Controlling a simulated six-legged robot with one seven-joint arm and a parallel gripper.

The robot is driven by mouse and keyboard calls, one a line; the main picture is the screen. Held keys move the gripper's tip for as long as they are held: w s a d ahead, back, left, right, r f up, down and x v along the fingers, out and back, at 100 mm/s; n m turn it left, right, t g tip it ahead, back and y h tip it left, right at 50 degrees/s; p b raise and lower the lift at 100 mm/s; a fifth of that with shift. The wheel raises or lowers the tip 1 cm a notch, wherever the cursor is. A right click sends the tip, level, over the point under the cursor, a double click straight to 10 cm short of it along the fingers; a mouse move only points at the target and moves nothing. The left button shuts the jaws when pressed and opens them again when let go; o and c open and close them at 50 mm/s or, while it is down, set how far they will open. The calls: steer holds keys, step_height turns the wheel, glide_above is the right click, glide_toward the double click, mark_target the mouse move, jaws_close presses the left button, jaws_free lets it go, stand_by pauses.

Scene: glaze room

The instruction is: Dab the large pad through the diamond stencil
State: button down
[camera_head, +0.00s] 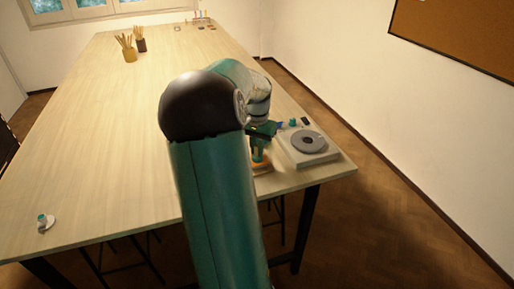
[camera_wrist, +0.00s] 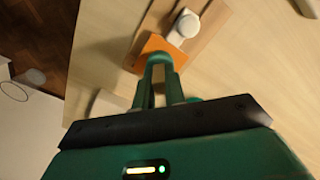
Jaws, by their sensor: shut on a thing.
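My gripper (camera_wrist: 160,62) points down at the table's near right end, beside the grey machine. It is shut on what I take to be the large pad, mostly hidden by the fingers. Just beyond the fingertips in the wrist view is a flat orange piece (camera_wrist: 149,46), which may be the stencil. Its diamond opening cannot be made out. It lies on a brown board (camera_wrist: 205,43). The orange piece shows partly below my gripper in the head view (camera_head: 262,170). Whether the held thing touches it is unclear.
A white round piece (camera_wrist: 187,24) lies on the board. A grey machine with a dark disc (camera_head: 308,142) stands close at right. Tool pots (camera_head: 130,54) stand far back; the table's middle is clear.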

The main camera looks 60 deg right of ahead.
steer(key=shift+r, duration=2.45)
